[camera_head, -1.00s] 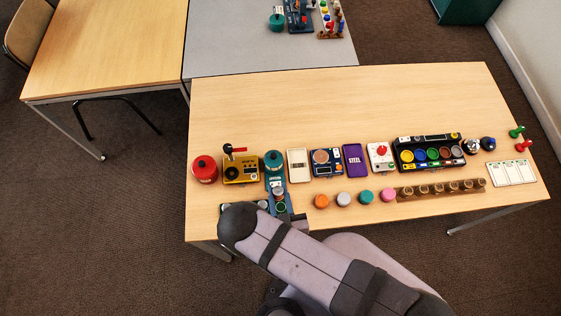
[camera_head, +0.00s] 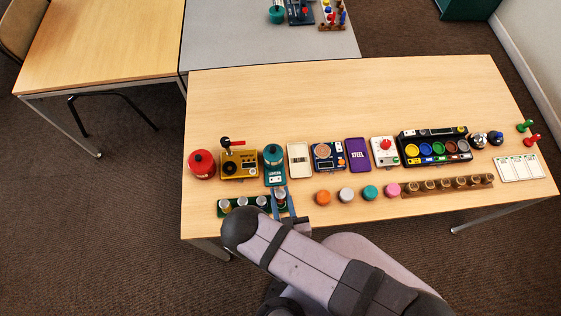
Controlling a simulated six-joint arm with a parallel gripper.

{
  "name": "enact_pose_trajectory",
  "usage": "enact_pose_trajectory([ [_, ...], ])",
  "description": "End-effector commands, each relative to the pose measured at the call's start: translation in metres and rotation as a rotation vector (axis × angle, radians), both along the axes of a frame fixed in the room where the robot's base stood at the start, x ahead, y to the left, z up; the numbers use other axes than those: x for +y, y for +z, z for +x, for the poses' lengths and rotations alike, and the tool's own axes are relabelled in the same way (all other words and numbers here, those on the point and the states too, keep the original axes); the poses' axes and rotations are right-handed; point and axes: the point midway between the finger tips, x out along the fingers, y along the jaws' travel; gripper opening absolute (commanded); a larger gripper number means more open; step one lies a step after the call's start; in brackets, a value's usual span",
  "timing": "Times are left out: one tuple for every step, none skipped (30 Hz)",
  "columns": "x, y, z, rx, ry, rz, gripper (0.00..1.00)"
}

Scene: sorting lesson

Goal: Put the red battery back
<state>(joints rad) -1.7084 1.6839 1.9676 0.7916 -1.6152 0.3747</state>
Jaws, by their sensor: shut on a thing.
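A green rack (camera_head: 235,213) at the table's front left holds several silver-topped batteries (camera_head: 242,202) standing upright. My gripper (camera_head: 281,203) is at the rack's right end, with a blue finger on each side of a small upright cylinder. It is shut on this cylinder, which looks like the red battery (camera_head: 280,195), with a pale top and a little red showing. I cannot tell whether its lower end is in the rack or above it. My arm hides the area just in front of the gripper.
A teal-topped device (camera_head: 274,161) stands just behind my gripper, beside a yellow box with a lever (camera_head: 239,165) and a red canister (camera_head: 202,165). Orange, grey, teal and pink knobs (camera_head: 323,197) lie to the right. The table's back half is clear.

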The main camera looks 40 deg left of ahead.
Motion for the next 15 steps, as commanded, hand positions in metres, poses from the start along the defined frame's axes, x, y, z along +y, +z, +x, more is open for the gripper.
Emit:
enact_pose_trajectory([
  [0.000,0.001,0.000,-0.001,0.000,0.001,0.00],
  [0.000,0.000,0.000,-0.001,0.000,0.001,0.00],
  [0.000,-0.001,0.000,-0.001,0.000,0.001,0.00],
  [0.000,-0.003,0.000,-0.001,0.000,0.001,0.00],
  [0.000,-0.005,0.000,-0.001,0.000,0.001,0.00],
  [0.000,-0.009,0.000,-0.001,0.000,0.001,0.00],
  [0.000,-0.012,0.000,-0.001,0.000,0.001,0.00],
  [0.000,-0.016,0.000,-0.001,0.000,0.001,0.00],
  [0.000,-0.021,0.000,-0.001,0.000,0.001,0.00],
  [0.000,-0.024,0.000,-0.001,0.000,0.001,0.00],
  [0.000,-0.028,0.000,-0.001,0.000,0.001,0.00],
  [0.000,-0.032,0.000,-0.001,0.000,0.001,0.00],
  [0.000,-0.034,0.000,-0.001,0.000,0.001,0.00],
  [0.000,-0.036,0.000,-0.001,0.000,0.001,0.00],
  [0.000,-0.038,0.000,-0.001,0.000,0.001,0.00],
])
